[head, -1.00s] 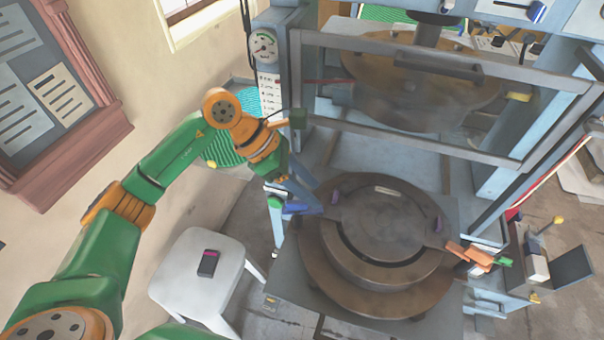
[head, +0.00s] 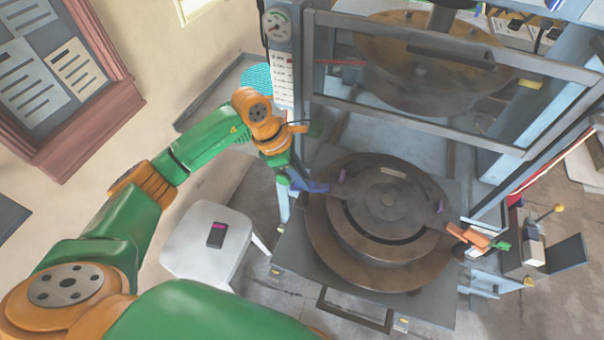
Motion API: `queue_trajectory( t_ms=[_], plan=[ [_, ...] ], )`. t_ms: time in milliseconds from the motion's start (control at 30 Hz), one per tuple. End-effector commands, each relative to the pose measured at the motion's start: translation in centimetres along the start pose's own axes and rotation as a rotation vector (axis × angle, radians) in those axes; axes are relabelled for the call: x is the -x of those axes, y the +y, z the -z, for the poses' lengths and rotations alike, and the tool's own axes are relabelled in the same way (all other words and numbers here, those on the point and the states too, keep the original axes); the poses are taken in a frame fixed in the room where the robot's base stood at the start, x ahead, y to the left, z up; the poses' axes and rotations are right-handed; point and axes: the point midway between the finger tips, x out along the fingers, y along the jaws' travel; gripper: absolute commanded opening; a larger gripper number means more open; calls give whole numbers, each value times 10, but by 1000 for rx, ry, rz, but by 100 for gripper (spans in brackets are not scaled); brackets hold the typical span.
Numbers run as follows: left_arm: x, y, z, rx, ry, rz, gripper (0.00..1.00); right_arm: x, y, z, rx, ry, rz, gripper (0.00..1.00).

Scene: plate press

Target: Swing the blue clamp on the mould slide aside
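The round dark mould (head: 388,240) lies on the grey slide plate (head: 440,305) in front of the press. The blue clamp (head: 312,187) is at the mould's left rim, pointing inward toward the disc. My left gripper (head: 296,178) comes in from the left and points down at the blue clamp's outer end. It overlaps the clamp in the picture; its fingertips are too small and covered to tell whether they grip it.
The press guard frame (head: 400,135) stands behind the mould, with a gauge (head: 277,25) at its left post. A white stool (head: 202,250) holding a small dark device (head: 216,235) stands left of the slide. A control box (head: 525,240) is at the right.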

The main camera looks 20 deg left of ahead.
Motion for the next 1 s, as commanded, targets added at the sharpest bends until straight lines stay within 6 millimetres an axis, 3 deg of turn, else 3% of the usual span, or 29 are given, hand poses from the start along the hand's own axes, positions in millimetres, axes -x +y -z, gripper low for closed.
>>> queue_trajectory(
  t_ms=[467,1000],
  plan=[
    [-1,-1,0,53,-2,-20,0,-3,1,0,0,2,-1,50],
    [-4,-4,0,469,-3,-195,0,-28,0,-2,0,2,-1,50]
  ],
)
